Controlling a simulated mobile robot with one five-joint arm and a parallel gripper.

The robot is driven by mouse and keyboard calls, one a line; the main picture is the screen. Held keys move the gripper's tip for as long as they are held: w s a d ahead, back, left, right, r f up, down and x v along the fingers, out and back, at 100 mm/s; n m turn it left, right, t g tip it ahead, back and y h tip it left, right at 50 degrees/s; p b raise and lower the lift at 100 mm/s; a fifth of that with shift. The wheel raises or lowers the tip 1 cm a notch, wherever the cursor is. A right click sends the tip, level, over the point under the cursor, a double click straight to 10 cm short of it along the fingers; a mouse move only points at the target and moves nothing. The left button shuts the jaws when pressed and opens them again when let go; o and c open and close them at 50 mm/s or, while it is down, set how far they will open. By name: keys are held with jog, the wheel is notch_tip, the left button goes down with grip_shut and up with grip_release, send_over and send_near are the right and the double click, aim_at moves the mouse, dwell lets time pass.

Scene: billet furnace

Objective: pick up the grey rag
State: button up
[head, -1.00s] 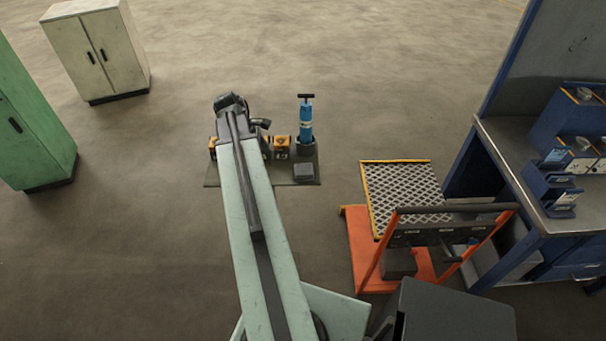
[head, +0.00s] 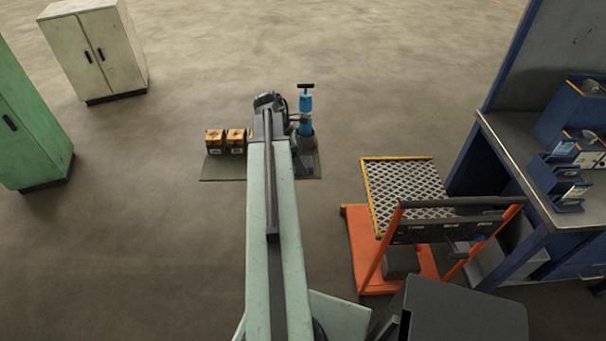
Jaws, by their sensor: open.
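A dark grey flat shape, seemingly the grey rag (head: 304,164), lies at the right end of a dark mat (head: 222,170) on the floor. It is partly hidden behind my arm, and its outline is hard to make out. My gripper (head: 299,120) is at the far end of my pale green arm, small in the picture. It is open and overlaps the blue cylinder in the view, to the far side of the rag. I cannot tell its height above the mat or whether it touches the cylinder.
A blue cylinder with a black T-handle (head: 306,108) stands at the mat's right. Orange-and-black boxes (head: 225,141) sit on its left. An orange cart with a mesh top (head: 400,185) and a blue workbench (head: 490,130) stand right. Cabinets (head: 95,50) stand left. Floor beyond is clear.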

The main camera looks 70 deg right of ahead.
jog(key=shift+b+x, duration=0.45)
jog(key=shift+x, duration=0.7)
jog(key=shift+r, duration=0.15)
jog(key=shift+c, duration=0.4)
jog(key=c, duration=1.4)
notch_tip(320, 180, up, 4)
jog(key=p, duration=0.4)
jog(key=shift+w+a, duration=0.1)
jog(key=shift+w, duration=0.05)
jog(key=shift+a, duration=0.95)
jog(key=w+a, duration=0.2)
jog(key=a, duration=0.1)
jog(key=w+a, duration=0.1)
jog(key=a, duration=0.1)
jog(key=shift+a+r+p, duration=0.15)
jog(key=shift+a+p, duration=0.1)
jog(key=shift+p, duration=0.1)
